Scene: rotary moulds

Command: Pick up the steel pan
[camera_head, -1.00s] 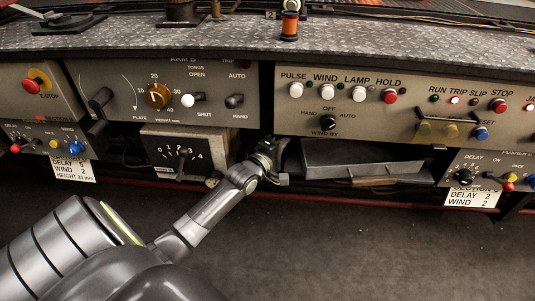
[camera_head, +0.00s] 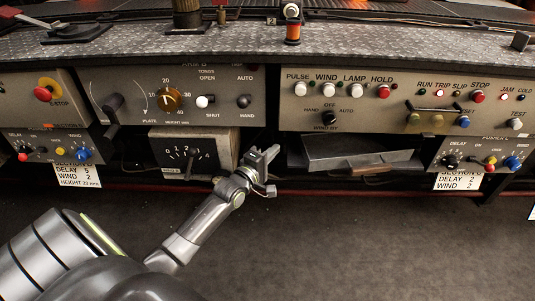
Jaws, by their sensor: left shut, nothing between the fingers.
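The steel pan (camera_head: 358,157) is a shallow grey metal tray in the recess under the right-hand control panel, with its long side facing me. My left gripper (camera_head: 272,153) is in front of the gap between the two panel sections, left of the pan's near left corner. It is shut and empty, and a gap shows between it and the pan. The pan's back is in the shadow under the panel. My right gripper is out of view.
The right control panel (camera_head: 400,118) overhangs the pan. A gauge box (camera_head: 221,146) stands left of my gripper, and a smaller knob panel (camera_head: 470,146) is right of the pan. A brown object (camera_head: 372,169) lies at the pan's front edge. The dark floor in front is open.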

